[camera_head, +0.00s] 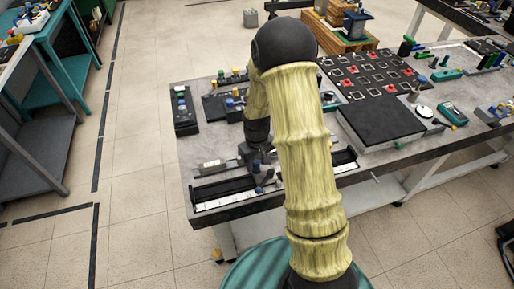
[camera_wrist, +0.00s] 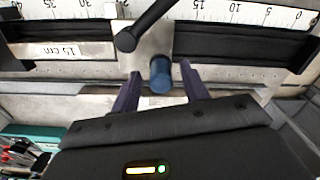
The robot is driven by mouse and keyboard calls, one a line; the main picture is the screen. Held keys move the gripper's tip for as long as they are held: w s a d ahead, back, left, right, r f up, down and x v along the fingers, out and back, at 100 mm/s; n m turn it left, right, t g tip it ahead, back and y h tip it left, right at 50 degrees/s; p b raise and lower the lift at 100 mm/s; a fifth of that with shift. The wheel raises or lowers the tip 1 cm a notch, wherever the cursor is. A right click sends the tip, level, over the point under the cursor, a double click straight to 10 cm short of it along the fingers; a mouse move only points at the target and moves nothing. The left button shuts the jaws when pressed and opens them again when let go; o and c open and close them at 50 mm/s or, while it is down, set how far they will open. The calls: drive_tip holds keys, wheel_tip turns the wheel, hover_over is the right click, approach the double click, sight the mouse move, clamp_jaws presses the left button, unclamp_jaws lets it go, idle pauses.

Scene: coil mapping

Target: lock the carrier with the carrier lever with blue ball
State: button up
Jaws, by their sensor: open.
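The blue ball (camera_wrist: 160,76) of the carrier lever shows in the middle of the wrist view, in front of the grey metal carrier (camera_wrist: 153,47). My gripper (camera_wrist: 160,70) is open, with one dark purple finger on each side of the ball. A gap shows on both sides, so the fingers do not appear to grip it. The lever's stem behind the ball is hidden. A black rod (camera_wrist: 148,26) with a rounded end crosses the carrier just above and left of the ball. In the head view, my arm hides part of the carrier area.
The carrier sits on a black rail with a white number scale (camera_wrist: 235,12); a "15 cm" label (camera_wrist: 58,51) lies at left. In the head view, the rail (camera_head: 225,190) runs along the bench's front edge. A dark boxy device (camera_head: 380,120) stands to the right.

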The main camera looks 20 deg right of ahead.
wheel_tip(320, 180, up, 17)
drive_tip(key=b, duration=0.1)
idle(0.4)
idle(0.4)
drive_tip(key=s+a+f+m+t, duration=0.1)
drive_tip(key=s+m+t, duration=0.1)
drive_tip(key=s, duration=1.2)
drive_tip(key=shift+s+a+f+m+t, duration=0.2)
drive_tip(key=shift+a+f+m+t, duration=0.1)
drive_tip(key=shift+f+m, duration=0.15)
drive_tip(key=shift+r, duration=0.1)
drive_tip(key=shift+c, duration=0.3)
